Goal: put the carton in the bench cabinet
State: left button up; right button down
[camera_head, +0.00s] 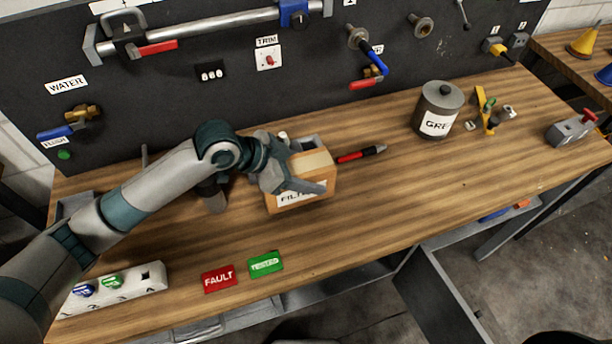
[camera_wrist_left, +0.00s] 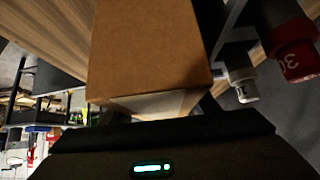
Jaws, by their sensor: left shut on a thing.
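The carton (camera_head: 318,199) is a brown box with a white label partly reading "FILT", over the wooden bench top near its middle. My left gripper (camera_head: 312,166) is shut on it, with a finger across its near side. I cannot tell whether the carton's underside touches the bench. In the left wrist view the carton (camera_wrist_left: 150,45) fills the upper middle, close to the camera. Below the bench's front edge a dark grey panel (camera_head: 455,295) stands out, seemingly the cabinet's open door. The cabinet interior is mostly hidden under the bench top. My right gripper is not in view.
A red and black pen-like tool (camera_head: 362,154) lies just right of the carton. A grey canister (camera_head: 437,110) stands farther right. Red (camera_head: 218,278) and green (camera_head: 265,264) cards and a white numbered block (camera_head: 115,290) lie near the front edge. The bench's right-front area is clear.

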aim_at(306, 164)
pick_arm(q)
jog(key=shift+r, duration=0.5)
notch_tip(306, 164, up, 2)
jog(key=shift+r+b, duration=0.25)
jog(key=shift+b, duration=0.5)
jog(key=s+d+r+b, duration=0.2)
jog(key=s+d+r, duration=0.3)
jog(key=d, duration=0.5)
jog(key=shift+s+d+r+b, duration=0.15)
jog(key=shift+s+r+b, duration=0.25)
jog(key=shift+r, duration=0.55)
jog(key=shift+w, duration=0.1)
